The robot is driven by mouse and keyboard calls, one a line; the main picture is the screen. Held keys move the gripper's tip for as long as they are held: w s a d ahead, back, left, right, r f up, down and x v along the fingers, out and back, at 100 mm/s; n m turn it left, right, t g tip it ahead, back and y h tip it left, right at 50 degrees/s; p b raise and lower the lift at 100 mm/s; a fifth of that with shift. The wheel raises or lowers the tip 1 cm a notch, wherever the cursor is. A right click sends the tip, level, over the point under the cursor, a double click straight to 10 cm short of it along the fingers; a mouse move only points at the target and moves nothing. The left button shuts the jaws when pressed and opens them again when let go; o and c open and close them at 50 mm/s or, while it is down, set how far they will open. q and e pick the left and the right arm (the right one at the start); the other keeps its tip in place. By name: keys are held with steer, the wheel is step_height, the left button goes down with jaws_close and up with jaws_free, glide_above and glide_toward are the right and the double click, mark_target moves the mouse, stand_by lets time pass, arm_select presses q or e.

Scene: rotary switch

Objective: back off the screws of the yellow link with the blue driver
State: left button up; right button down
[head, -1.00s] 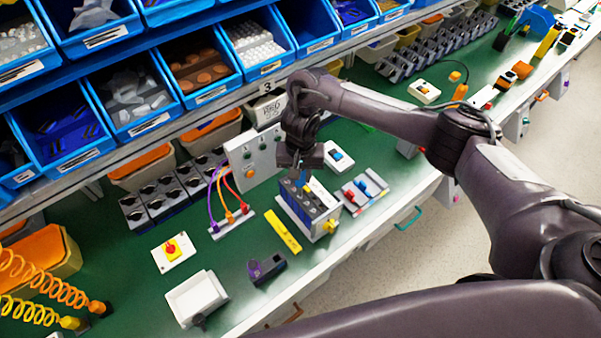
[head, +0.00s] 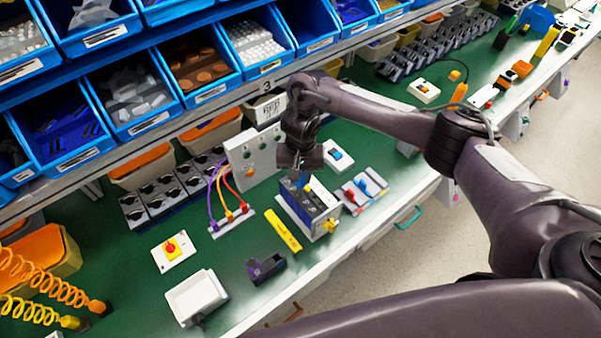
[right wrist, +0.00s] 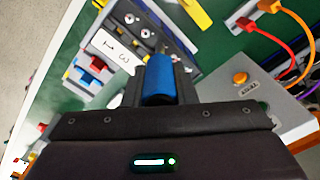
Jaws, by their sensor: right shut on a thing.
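My right gripper (head: 301,172) is shut on the blue driver, whose blue handle (right wrist: 160,78) shows between the fingers in the right wrist view. It is above the dark terminal block (head: 316,207), which stands in a light frame near the bench's front edge. Round screw heads (right wrist: 127,32) show on the block in the right wrist view. The driver's tip is hard to make out, so I cannot tell whether it touches a screw. A yellow bar (head: 283,230) lies on the bench left of the block. My left gripper is out of view.
A grey panel with purple, orange and red cables (head: 228,200) stands left of the block. A small unit with red and blue parts (head: 363,190) is to its right. A dark purple holder (head: 266,268) and white tray (head: 196,297) are in front. Blue bins hang behind.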

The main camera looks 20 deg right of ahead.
steer(key=n, duration=0.4)
steer(key=shift+n, duration=0.3)
stand_by(1.1)
steer(key=n, duration=0.4)
steer(key=shift+n, duration=0.4)
steer(key=n, duration=0.4)
